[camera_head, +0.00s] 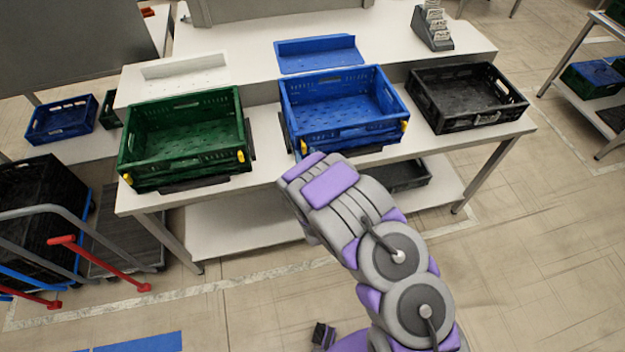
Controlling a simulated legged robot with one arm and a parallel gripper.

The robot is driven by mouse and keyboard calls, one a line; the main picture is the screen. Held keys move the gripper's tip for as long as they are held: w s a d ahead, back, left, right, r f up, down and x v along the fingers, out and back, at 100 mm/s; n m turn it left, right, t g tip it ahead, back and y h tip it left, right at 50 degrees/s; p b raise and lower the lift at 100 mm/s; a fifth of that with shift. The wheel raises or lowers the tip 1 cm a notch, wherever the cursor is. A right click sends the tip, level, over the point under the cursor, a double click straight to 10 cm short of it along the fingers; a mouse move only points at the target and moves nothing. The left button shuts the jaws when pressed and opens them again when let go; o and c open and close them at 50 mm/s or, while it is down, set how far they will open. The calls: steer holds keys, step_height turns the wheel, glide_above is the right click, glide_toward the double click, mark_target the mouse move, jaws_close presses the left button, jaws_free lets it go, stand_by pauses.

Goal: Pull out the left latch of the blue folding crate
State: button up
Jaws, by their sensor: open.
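The blue folding crate (338,135) stands open and empty on the front of the white table, in the middle of the row. Its left yellow latch (303,147) shows as a small piece at the near left corner, just above the end of my arm. I cannot tell how far out it sits. Its right yellow latch (404,126) is clear at the near right corner. My grey and purple arm reaches up toward the crate's near left corner. No jaws can be made out at its end; my arm hides that space.
A green crate (190,170) with yellow latches stands left of the blue one, a black crate (480,122) right. White and blue trays (318,42) lie behind. Carts with red handles (115,265) stand at left. Floor is free at right.

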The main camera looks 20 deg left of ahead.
steer(key=p+v, duration=0.3)
steer(key=v, duration=1.3)
steer(key=shift+a, duration=0.15)
steer(key=shift+s+f, duration=0.1)
steer(key=shift+f, duration=0.05)
stand_by(0.6)
